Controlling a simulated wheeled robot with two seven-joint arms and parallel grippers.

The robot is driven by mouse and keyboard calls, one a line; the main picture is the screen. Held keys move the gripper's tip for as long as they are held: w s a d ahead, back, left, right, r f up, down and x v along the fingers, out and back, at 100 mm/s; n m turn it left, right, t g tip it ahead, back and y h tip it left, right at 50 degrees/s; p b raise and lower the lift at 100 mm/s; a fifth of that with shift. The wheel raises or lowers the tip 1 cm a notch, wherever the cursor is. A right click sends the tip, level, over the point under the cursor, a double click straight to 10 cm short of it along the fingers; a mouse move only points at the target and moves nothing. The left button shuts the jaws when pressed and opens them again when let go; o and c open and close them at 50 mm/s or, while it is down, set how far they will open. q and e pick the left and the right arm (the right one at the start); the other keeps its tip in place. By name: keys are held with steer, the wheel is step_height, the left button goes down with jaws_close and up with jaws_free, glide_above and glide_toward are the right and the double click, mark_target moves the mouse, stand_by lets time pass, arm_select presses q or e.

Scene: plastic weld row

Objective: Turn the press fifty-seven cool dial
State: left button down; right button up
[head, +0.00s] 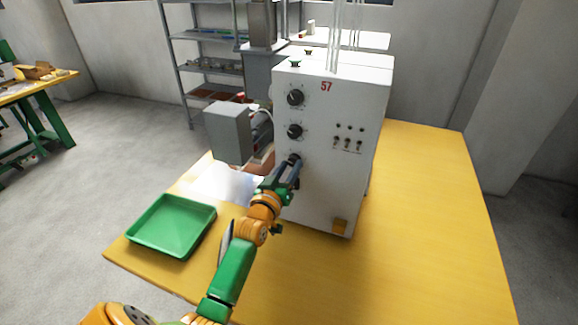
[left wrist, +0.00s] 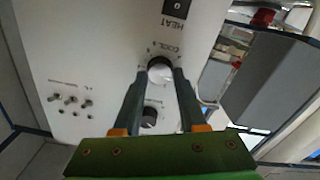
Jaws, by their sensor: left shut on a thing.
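The press (head: 328,190) is a white upright cabinet marked 57 on the yellow table. Its front has a column of dark dials, with an upper dial (head: 295,97) and a middle dial (head: 294,131) in plain view. My left gripper (head: 292,166) reaches the lowest dial, which it mostly hides in the head view. In the left wrist view the cool dial (left wrist: 160,70), with a pale face and the word COOL beside it, sits between the two fingertips of my left gripper (left wrist: 161,78). The fingers are shut on it. My right gripper is not in view.
Small switches (head: 347,143) sit right of the dials. A grey box (head: 228,132) juts out left of the press. A green tray (head: 170,227) and white sheet (head: 220,184) lie at the table's left. The table (head: 430,210) is clear on the right.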

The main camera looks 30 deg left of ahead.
arm_select(q)
steer(key=shift+r+n, duration=0.25)
steer(key=shift+n, duration=0.35)
steer(key=c, duration=0.8)
jaws_free()
steer(key=o, duration=0.3)
steer(key=shift+f, duration=0.1)
steer(key=shift+w+f, duration=0.1)
steer(key=v, duration=0.7)
